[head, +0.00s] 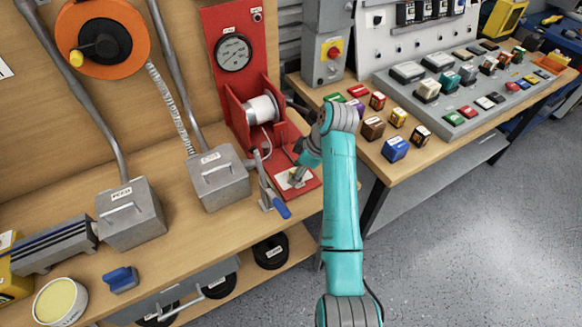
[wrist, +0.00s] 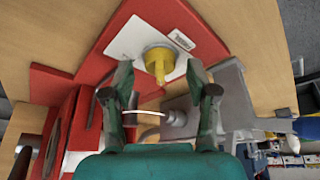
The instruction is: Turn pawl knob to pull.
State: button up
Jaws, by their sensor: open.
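The yellow pawl knob (wrist: 158,60) stands on a white plate (wrist: 128,44) on the red base, and its pointer faces down in the wrist view. My gripper (wrist: 160,72) is open, with one finger on each side of the knob and visible gaps between. It does not appear to touch the knob. In the head view my gripper (head: 298,174) is low over the white plate (head: 284,183) at the front of the red winch stand (head: 234,85), and the knob is mostly hidden there.
A clamp lever with a blue handle (head: 281,210) stands close left of the plate. A white spool (head: 263,109) with a line sits behind it. Grey boxes (head: 218,180) stand further left. The right bench (head: 355,140) holds several coloured blocks. Open floor lies at the front right.

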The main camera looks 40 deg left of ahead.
jog(key=shift+a+f, duration=0.1)
jog(key=shift+f, duration=0.15)
grip_shut()
jog(key=shift+s+m, duration=0.1)
jog(key=shift+m, duration=0.2)
jog(key=m, duration=0.1)
jog(key=m+t, duration=0.1)
jog(key=m, duration=0.1)
jog(key=shift+s+m+t+y, duration=0.1)
jog(key=shift+m+t+y, duration=0.2)
jog(key=m+t, duration=0.1)
jog(key=m, duration=0.2)
jog(key=shift+m, duration=0.3)
jog(key=m+t+h, duration=0.1)
jog(key=m, duration=0.2)
jog(key=m+t, duration=0.1)
jog(key=m, duration=0.3)
jog(key=shift+s+a+h, duration=0.1)
jog(key=shift+s+h, duration=0.05)
jog(key=shift+h, duration=0.25)
jog(key=shift+t, duration=0.3)
